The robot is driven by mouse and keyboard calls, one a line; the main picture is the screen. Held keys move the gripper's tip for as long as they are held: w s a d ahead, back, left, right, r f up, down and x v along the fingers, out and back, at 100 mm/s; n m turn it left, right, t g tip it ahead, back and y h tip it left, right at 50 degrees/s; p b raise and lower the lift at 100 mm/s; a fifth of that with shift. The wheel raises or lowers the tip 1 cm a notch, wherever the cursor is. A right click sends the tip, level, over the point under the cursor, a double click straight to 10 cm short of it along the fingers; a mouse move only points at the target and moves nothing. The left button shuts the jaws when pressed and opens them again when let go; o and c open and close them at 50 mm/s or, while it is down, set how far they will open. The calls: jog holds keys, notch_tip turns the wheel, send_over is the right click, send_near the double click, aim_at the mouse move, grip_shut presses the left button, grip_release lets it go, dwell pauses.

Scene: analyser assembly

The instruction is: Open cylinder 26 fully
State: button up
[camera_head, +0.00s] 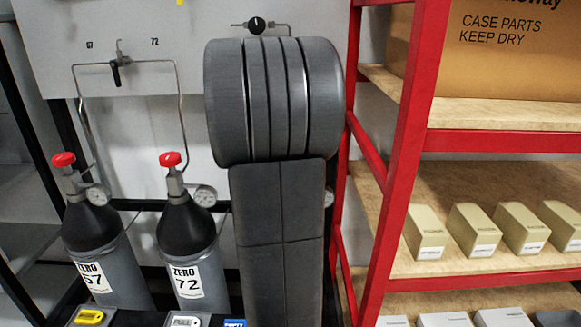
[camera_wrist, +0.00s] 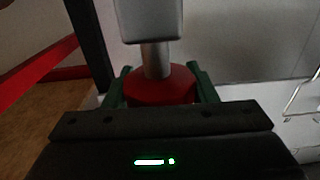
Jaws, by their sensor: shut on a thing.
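My gripper (camera_wrist: 161,86) shows in the wrist view, its green fingers one on each side of a red valve knob (camera_wrist: 160,94). It is shut on this knob. A grey metal stem and block (camera_wrist: 149,22) rise beyond the knob. No number shows on this cylinder in the wrist view. In the head view my arm covers the place right of cylinder 72, so a cylinder there, its label and my gripper are hidden. Only the edge of a gauge (camera_head: 329,198) shows beside my arm. I cannot tell how far the valve is turned.
Cylinder 72 (camera_head: 187,235) and another cylinder (camera_head: 95,235) to its left stand upright with red knobs and gauges. Thin pipes (camera_head: 181,110) run to a panel behind. A red-framed shelf (camera_head: 405,130) with beige boxes (camera_head: 424,230) and a carton stands close on the right.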

jog(key=shift+a+n+y+b, duration=0.1)
jog(key=shift+n+y+b, duration=0.5)
jog(key=shift+y+b, duration=0.45)
jog(key=o, duration=1)
jog(key=shift+c, duration=0.2)
jog(key=shift+s, duration=0.1)
jog(key=s+d, duration=0.1)
jog(key=s, duration=1.2)
jog(key=shift+s+d, duration=0.3)
jog(key=w, duration=0.4)
jog(key=w+a, duration=0.1)
jog(key=w, duration=0.8)
jog(key=shift+w+a, duration=0.3)
jog(key=shift+w, duration=0.1)
jog(key=shift+s, duration=0.1)
